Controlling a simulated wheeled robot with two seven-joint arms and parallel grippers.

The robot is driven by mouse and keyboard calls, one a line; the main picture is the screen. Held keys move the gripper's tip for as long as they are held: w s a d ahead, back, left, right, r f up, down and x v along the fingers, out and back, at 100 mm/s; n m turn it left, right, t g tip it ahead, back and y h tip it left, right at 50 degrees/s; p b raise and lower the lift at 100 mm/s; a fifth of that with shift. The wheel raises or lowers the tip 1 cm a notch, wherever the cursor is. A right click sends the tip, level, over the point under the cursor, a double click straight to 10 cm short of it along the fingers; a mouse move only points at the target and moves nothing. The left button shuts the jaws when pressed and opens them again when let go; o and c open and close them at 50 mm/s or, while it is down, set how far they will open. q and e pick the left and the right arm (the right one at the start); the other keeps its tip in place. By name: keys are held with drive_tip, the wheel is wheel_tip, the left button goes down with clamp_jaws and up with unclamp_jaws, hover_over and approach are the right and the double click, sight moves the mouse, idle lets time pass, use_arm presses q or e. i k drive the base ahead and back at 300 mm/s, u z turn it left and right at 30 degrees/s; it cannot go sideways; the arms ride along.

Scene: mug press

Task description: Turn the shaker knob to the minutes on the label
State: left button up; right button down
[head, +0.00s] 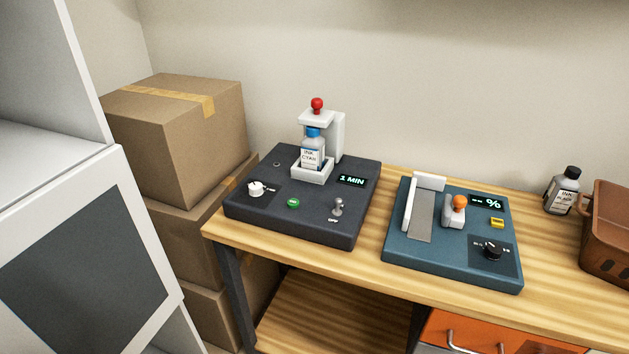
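The shaker (300,220) is a dark box at the left of the wooden bench. Its white knob (255,188) sits on the left of its top, and the marks around the knob are too small to read. Its display (352,181) reads "1 MIN". A bottle (312,150) with a blue cap stands upright in the white holder under a red-topped post. Its label reads "INK" and what looks like "CYAN"; no minutes are legible on it. Neither of my grippers is in view.
A green button (293,202) and a toggle switch (337,208) marked "OFF" are on the shaker. A teal device (450,260) stands to its right. A black-capped ink bottle (563,192) and brown bin (610,235) are farther right. Cardboard boxes (180,140) stand left.

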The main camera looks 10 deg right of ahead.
sight(256, 187)
drive_tip(key=z, duration=0.45)
drive_tip(key=i, duration=0.45)
drive_tip(key=z, duration=0.3)
